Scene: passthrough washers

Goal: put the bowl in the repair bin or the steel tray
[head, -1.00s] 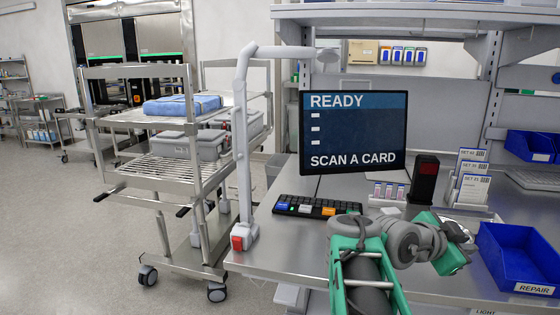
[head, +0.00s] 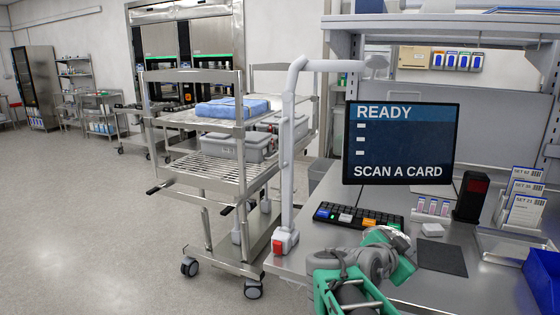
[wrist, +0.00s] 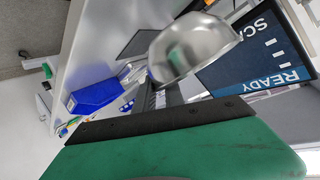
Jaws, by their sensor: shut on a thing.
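The bowl (wrist: 192,46) is shiny metal and shows tilted in the wrist view. My gripper (wrist: 160,88) is shut on it near its rim; a green finger with a black pad fills the lower part of that view. The blue repair bin (head: 543,277) is cut off at the right edge of the head view. A blue bin (wrist: 97,96) also shows in the wrist view; its label is unreadable.
On the bench (head: 455,290) are a keyboard (head: 350,217), a dark mat (head: 441,257), a black scanner-like post (head: 471,197) and card holders (head: 522,207). A screen (head: 402,143) reads "SCAN A CARD". A steel cart (head: 215,170) stands left of the bench. Open floor (head: 90,230) lies further left.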

